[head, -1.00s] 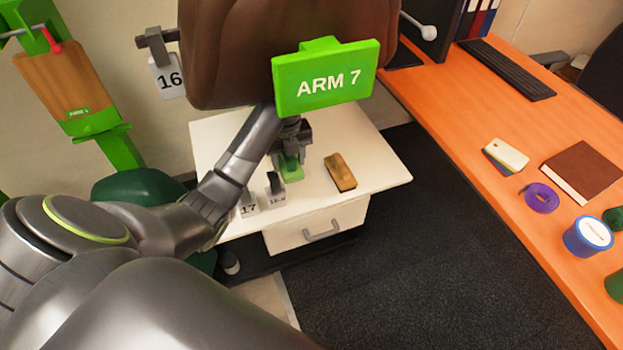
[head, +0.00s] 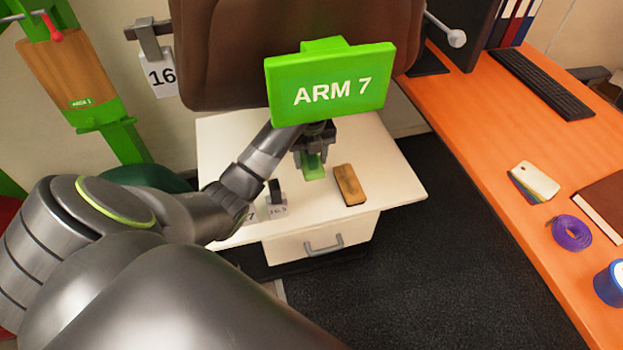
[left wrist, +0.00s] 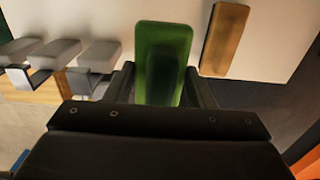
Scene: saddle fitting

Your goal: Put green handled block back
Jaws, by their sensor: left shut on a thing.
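The green handled block (head: 313,172) is in my left gripper (head: 314,152), over the white cabinet top (head: 385,160). The gripper is shut on it from above. In the left wrist view the green block (left wrist: 163,60) shows between the two dark fingers (left wrist: 160,95), its long side pointing away from the wrist. I cannot tell whether its underside touches the cabinet top. My right gripper is not in view.
A brown block (head: 349,185) lies just right of the green block. An orange desk (head: 480,130) is at right.

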